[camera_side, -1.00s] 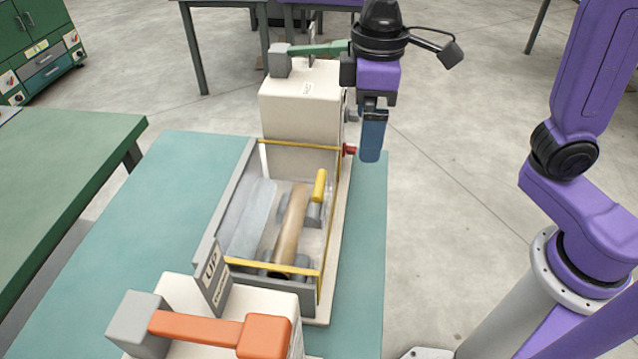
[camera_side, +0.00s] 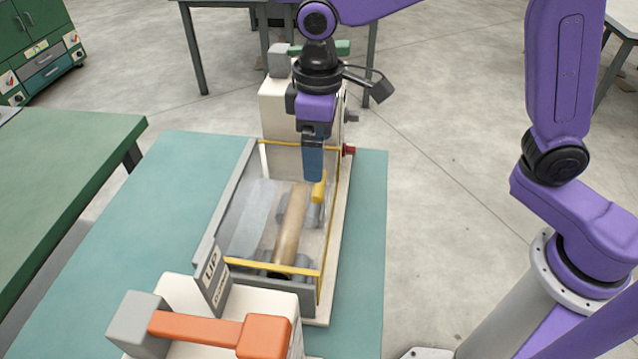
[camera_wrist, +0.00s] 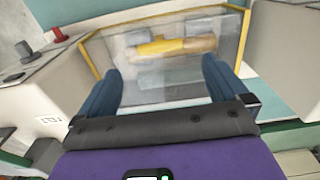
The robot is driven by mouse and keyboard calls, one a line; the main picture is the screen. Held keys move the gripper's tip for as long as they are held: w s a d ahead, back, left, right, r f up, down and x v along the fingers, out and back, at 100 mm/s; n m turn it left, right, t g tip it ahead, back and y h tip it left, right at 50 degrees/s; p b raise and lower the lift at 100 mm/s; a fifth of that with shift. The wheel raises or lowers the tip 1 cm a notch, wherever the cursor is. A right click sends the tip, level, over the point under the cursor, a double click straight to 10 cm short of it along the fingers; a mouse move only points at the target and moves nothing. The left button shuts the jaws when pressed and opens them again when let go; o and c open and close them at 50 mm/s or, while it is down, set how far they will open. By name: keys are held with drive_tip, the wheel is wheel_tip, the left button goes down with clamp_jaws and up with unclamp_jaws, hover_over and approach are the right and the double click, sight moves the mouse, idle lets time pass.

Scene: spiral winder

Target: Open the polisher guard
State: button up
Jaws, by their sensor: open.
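The polisher guard (camera_side: 262,262) is a clear panelled cover with yellow edges, lying shut over the brown roller (camera_side: 290,225) of the machine. It also shows in the wrist view (camera_wrist: 120,42), framed in yellow. A yellow handle (camera_side: 319,188) sits on the guard's right side; in the wrist view the yellow handle (camera_wrist: 160,47) lies ahead, beyond the fingertips. My gripper (camera_side: 313,178) points down just above the handle's far end, seemingly apart from it. In the wrist view my gripper (camera_wrist: 162,72) has its two blue fingers spread, with nothing between them.
A cream housing (camera_side: 285,110) with a red knob (camera_side: 348,150) stands behind the guard. A near housing carries an orange lever (camera_side: 205,328) and an "UP" plate (camera_side: 212,280). The teal bench top (camera_side: 130,235) is clear to the left.

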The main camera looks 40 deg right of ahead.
sight(319, 186)
wheel_tip(319, 186, down, 10)
drive_tip(key=shift+r, duration=0.25)
drive_tip(key=c, duration=1.4)
drive_tip(key=shift+w+a+r, duration=0.15)
drive_tip(key=shift+r, duration=0.5)
drive_tip(key=shift+c, duration=0.2)
drive_tip(key=w+a+r, duration=0.4)
drive_tip(key=r, duration=0.3)
drive_tip(key=shift+r, duration=0.4)
drive_tip(key=w+a+r, duration=0.1)
drive_tip(key=w+a, duration=0.1)
drive_tip(key=w+a+r, duration=0.1)
drive_tip(key=w+a, duration=0.1)
drive_tip(key=w+a+r, duration=0.1)
drive_tip(key=w+a, duration=0.1)
drive_tip(key=shift+w+a, duration=0.35)
drive_tip(key=shift+a, duration=0.05)
drive_tip(key=shift+w+a, duration=0.9)
drive_tip(key=shift+w, duration=0.05)
drive_tip(key=shift+f, duration=0.1)
